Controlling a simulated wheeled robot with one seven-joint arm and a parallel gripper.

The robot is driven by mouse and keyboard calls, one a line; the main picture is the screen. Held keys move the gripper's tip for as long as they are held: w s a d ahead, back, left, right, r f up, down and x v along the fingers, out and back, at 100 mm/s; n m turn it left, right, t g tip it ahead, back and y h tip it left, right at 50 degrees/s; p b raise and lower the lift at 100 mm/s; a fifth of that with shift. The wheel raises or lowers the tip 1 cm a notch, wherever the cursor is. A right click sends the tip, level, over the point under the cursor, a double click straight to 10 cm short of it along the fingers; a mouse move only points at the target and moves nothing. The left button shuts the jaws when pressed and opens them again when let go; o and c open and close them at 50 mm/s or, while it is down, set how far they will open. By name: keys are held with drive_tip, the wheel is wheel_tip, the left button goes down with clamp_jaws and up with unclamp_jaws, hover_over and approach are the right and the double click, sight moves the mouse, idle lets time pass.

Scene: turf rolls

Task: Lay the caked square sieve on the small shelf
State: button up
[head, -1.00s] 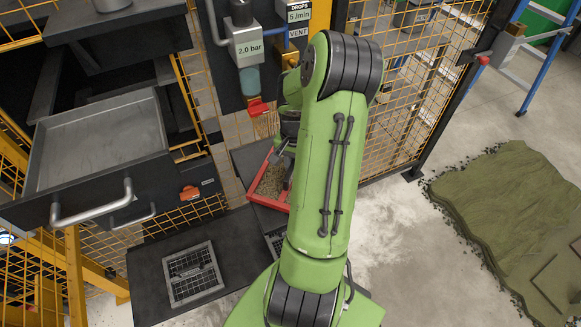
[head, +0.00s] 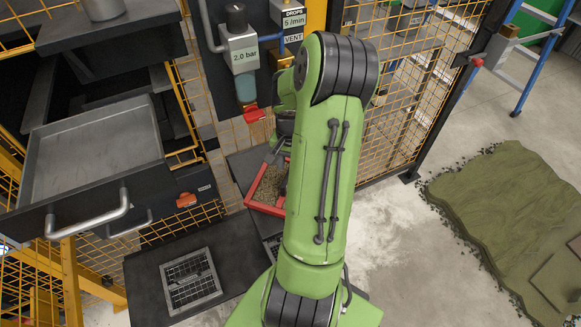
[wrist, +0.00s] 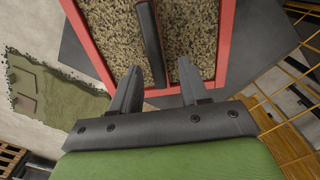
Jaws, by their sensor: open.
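The caked square sieve (head: 268,186) has a red frame filled with brown, grainy material. It lies on a dark surface, partly hidden behind my arm in the head view. In the wrist view its red rim (wrist: 222,45) and a dark bar (wrist: 149,40) over the grainy fill show up close. My gripper (wrist: 159,68) is open, with one finger on each side of the bar's near end; I cannot tell whether they touch it. A low dark shelf (head: 145,285) with a grey square grille stands at lower left; I cannot tell if this is the small shelf.
An open grey drawer (head: 95,150) with a bar handle juts out at left. Yellow mesh fencing (head: 385,130) stands behind my arm. A gauge box (head: 243,55) and pipes hang above the sieve. Green turf (head: 510,215) lies on the open floor at right.

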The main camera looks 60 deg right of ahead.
drive_tip(key=w+a+r+n+h+p, duration=0.1)
drive_tip(key=a+r+n, duration=0.15)
drive_tip(key=r, duration=0.45)
drive_tip(key=w+a+r+n+p, duration=0.1)
drive_tip(key=w+a+r, duration=0.15)
drive_tip(key=r, duration=0.55)
drive_tip(key=a+r+n+t+h, duration=0.15)
drive_tip(key=a+r+n, duration=0.3)
drive_tip(key=a, duration=0.75)
drive_tip(key=s+a+r+n+t+y, duration=0.2)
drive_tip(key=s+a+n, duration=0.5)
drive_tip(key=a, duration=0.5)
drive_tip(key=shift+s+a+r+t, duration=0.25)
drive_tip(key=shift+s+r+t, duration=0.35)
drive_tip(key=shift+s+t, duration=0.45)
drive_tip(key=shift+r+y, duration=0.1)
drive_tip(key=shift+y, duration=0.15)
